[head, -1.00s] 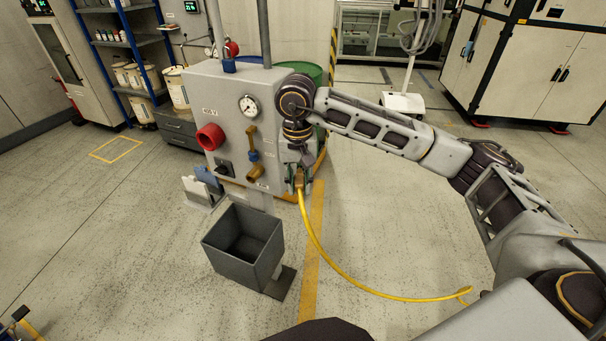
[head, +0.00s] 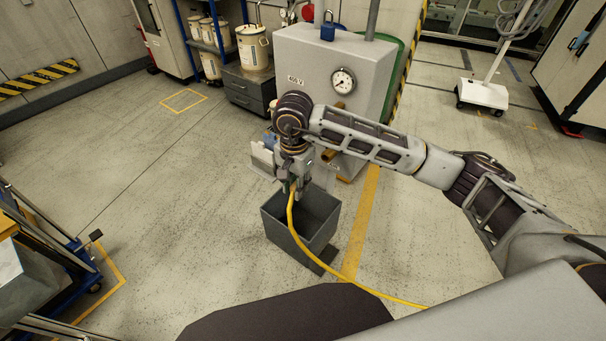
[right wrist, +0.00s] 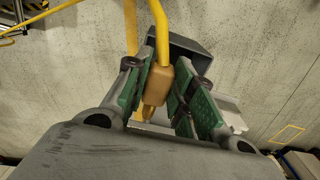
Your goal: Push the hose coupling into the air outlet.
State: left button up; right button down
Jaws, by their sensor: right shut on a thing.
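My right gripper (head: 291,187) is shut on the brass-coloured hose coupling (right wrist: 157,85). In the right wrist view the coupling sits between the green pads of the gripper (right wrist: 163,82). The yellow hose (head: 293,222) hangs from it and runs down to the floor at lower right. The grey pump cabinet (head: 322,60) stands behind my arm. A brass pipe stub (head: 330,155) on its front shows just right of my wrist. My arm hides much of the cabinet front, and I cannot make out the air outlet. My left gripper is out of view.
An open grey bin (head: 318,243) stands on the floor just below my right gripper. Pale panels on a stand (head: 262,155) are left of my wrist. A blue-framed cart (head: 75,255) is at the left edge. The floor between cart and bin is clear.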

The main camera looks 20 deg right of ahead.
jog(key=shift+a+f, duration=0.3)
jog(key=shift+a, duration=0.1)
jog(key=shift+w+d, duration=0.2)
jog(key=shift+d, duration=0.05)
jog(key=shift+w+d, duration=0.3)
jog(key=shift+d, duration=0.15)
jog(key=shift+w+d+p, duration=0.35)
jog(key=shift+w+d, duration=0.45)
jog(key=shift+d, duration=0.2)
jog(key=shift+w+d+p, duration=0.35)
jog(key=shift+w+d, duration=0.4)
jog(key=shift+d, duration=0.2)
jog(key=shift+b, duration=0.4)
jog(key=shift+w+d+b, duration=0.25)
jog(key=shift+d+b, duration=0.1)
jog(key=shift+b, duration=0.1)
jog(key=shift+b, duration=0.35)
dwell(0.5)
